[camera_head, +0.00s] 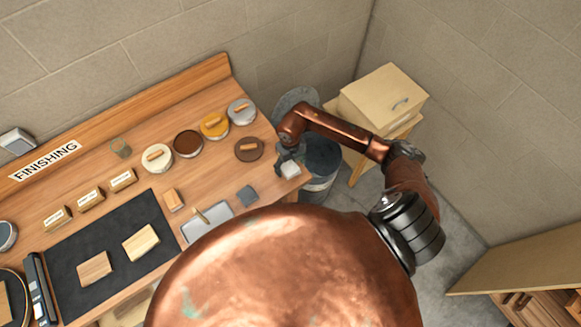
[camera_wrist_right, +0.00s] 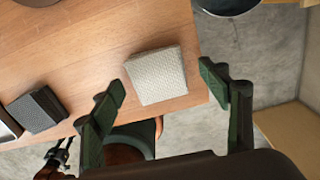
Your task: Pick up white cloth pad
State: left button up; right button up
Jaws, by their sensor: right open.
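The white cloth pad (camera_head: 291,169) lies near the right end of the wooden workbench (camera_head: 215,265). In the right wrist view the pad (camera_wrist_right: 157,76) is a pale woven square block close to the bench's corner. My right gripper (camera_head: 287,157) is above the pad, and part of the pad is hidden behind it in the head view. In the right wrist view my right gripper (camera_wrist_right: 164,80) is open, with one dark green finger on each side of the pad and visible gaps between. The left gripper does not show clearly in either view.
A dark grey block (camera_head: 248,194) and a metal tray (camera_head: 207,222) lie left of the pad. Round tins (camera_head: 214,125) and a brown disc (camera_head: 249,149) stand behind. A dark bin (camera_head: 321,158) is past the bench's right edge. A black mat (camera_head: 113,248) lies at left.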

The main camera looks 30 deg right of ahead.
jog(key=shift+f, duration=0.65)
jog(key=shift+c, duration=0.7)
jog(key=c, duration=1)
